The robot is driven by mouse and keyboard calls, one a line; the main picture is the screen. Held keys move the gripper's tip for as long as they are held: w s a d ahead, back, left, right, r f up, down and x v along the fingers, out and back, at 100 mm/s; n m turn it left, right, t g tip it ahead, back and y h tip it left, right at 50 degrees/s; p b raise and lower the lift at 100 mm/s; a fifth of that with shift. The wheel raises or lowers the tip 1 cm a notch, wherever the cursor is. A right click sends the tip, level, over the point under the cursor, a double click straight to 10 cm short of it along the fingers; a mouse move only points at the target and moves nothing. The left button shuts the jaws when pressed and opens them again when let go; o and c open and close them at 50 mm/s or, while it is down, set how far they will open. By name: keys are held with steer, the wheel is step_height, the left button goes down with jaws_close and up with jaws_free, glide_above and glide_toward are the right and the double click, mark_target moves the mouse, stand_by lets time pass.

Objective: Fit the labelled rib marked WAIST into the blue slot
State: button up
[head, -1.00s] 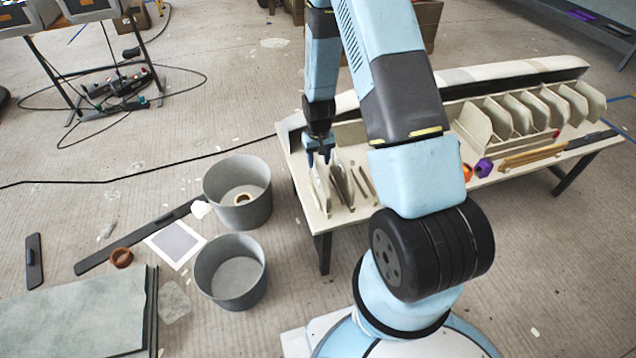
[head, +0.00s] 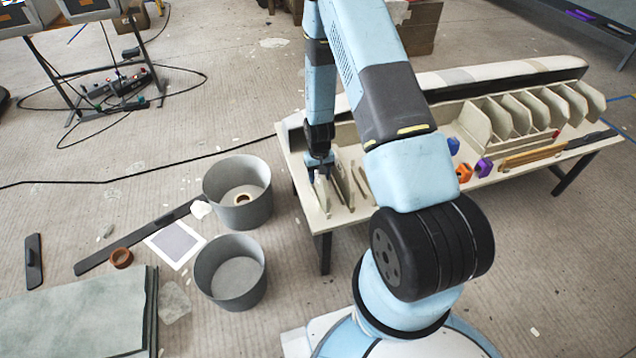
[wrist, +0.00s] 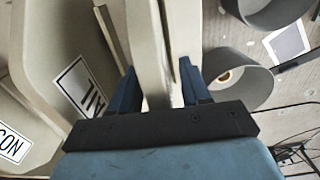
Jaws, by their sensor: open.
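My gripper (head: 318,168) is at the upright pale ribs at the left end of the table. In the wrist view my gripper (wrist: 158,88) is open, with one blue finger on each side of the upper edge of a pale rib (wrist: 147,45); I cannot tell whether they touch it. No label shows on this rib. I cannot read WAIST anywhere. A small blue piece (head: 453,146) sits mid-table; I cannot tell whether it marks the blue slot.
Orange (head: 464,173) and purple (head: 483,168) pieces lie near the blue one. A rack of pale ribs (head: 520,112) stands at the right, with a long padded mould (head: 500,70) behind. Two grey buckets (head: 232,270) stand on the floor at left.

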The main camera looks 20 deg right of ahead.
jaws_close()
stand_by(0.4)
steer(key=shift+r, duration=0.1)
